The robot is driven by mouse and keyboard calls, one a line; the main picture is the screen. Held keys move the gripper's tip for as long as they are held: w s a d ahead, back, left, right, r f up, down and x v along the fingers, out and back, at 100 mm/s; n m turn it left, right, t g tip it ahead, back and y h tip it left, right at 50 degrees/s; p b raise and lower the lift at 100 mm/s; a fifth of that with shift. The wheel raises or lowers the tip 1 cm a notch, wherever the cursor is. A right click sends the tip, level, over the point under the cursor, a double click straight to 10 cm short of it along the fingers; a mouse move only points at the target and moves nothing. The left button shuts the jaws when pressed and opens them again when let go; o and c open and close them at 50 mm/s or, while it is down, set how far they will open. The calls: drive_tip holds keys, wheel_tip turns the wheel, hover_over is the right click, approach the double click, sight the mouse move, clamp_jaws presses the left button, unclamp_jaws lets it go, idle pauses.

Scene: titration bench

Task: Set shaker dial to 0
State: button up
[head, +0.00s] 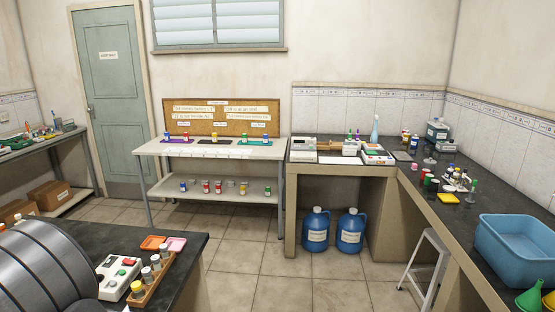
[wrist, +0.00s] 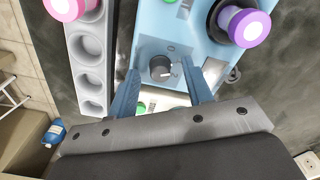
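The shaker (wrist: 160,25) is a light blue box in the wrist view. Its dial (wrist: 161,69) is a dark grey round knob with a pale pointer line towards the right; the marks around it are too small to read. My gripper (wrist: 162,62) is open, with one blue finger on each side of the dial and a visible gap to it on both sides. I cannot tell how far above the panel the fingertips are. I cannot make out the shaker or my gripper in the head view.
A purple-capped bottle (wrist: 243,25) stands right of the dial. A grey rack (wrist: 88,46) with round holes and a pink-capped vial (wrist: 66,6) are on the left. In the head view, a white box (head: 117,277) with buttons and a vial rack (head: 151,279) stand on the near dark bench.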

drive_tip(key=c, duration=0.7)
drive_tip(key=n, duration=1)
drive_tip(key=o, duration=1.3)
drive_tip(key=shift+r, duration=3.55)
drive_tip(key=shift+f, duration=0.15)
